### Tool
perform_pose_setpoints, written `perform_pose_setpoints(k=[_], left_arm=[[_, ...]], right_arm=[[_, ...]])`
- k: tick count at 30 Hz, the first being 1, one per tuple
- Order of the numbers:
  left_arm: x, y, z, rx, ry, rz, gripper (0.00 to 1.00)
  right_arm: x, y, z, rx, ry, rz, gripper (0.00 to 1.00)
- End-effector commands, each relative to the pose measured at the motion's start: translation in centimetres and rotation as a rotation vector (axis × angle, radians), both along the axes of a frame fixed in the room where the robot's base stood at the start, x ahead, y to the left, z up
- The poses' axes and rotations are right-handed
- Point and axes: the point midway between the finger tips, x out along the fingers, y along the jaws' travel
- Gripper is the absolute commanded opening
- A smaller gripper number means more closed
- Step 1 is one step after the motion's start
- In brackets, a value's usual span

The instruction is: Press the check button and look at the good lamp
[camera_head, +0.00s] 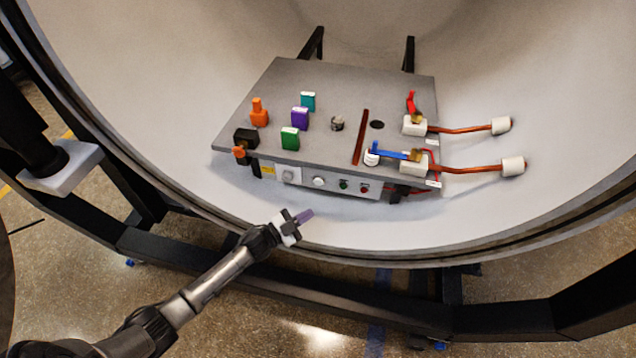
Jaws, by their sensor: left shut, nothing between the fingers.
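A grey box-like bench (340,100) sits inside the round white chamber. Its front panel (330,186) carries a pale round button (319,182), likely the check button, and a grey knob-like part (288,175) left of it. Right of the button is a small green lamp (343,185), likely the good lamp, and a small red one (364,188). I cannot tell whether either is lit, and no labels are readable. My left gripper (305,215) is shut and empty, below and in front of the panel, apart from the button. My right gripper is out of view.
On the bench top stand green (290,138), purple (300,118) and teal (308,101) blocks, and orange parts (259,112). Copper rods (462,129) with white ends stick out right. The chamber's dark rim (340,256) runs below. The white chamber floor before the panel is clear.

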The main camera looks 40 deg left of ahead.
Motion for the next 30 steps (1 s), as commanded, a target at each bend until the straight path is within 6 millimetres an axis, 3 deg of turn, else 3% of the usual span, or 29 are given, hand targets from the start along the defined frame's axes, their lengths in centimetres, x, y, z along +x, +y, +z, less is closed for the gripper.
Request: perform_pose_setpoints(k=[7, 20, 30], left_arm=[[1.1, 0.5, -0.3, 0.001, -0.001, 0.000, 0.00], [5.8, 2.6, -0.2, 0.002, -0.002, 0.001, 0.00], [7.8, 3.5, -0.1, 0.001, -0.001, 0.001, 0.00]], right_arm=[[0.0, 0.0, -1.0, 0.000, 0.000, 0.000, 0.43], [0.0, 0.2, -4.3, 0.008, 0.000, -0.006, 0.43], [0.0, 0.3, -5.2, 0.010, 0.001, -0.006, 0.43]])
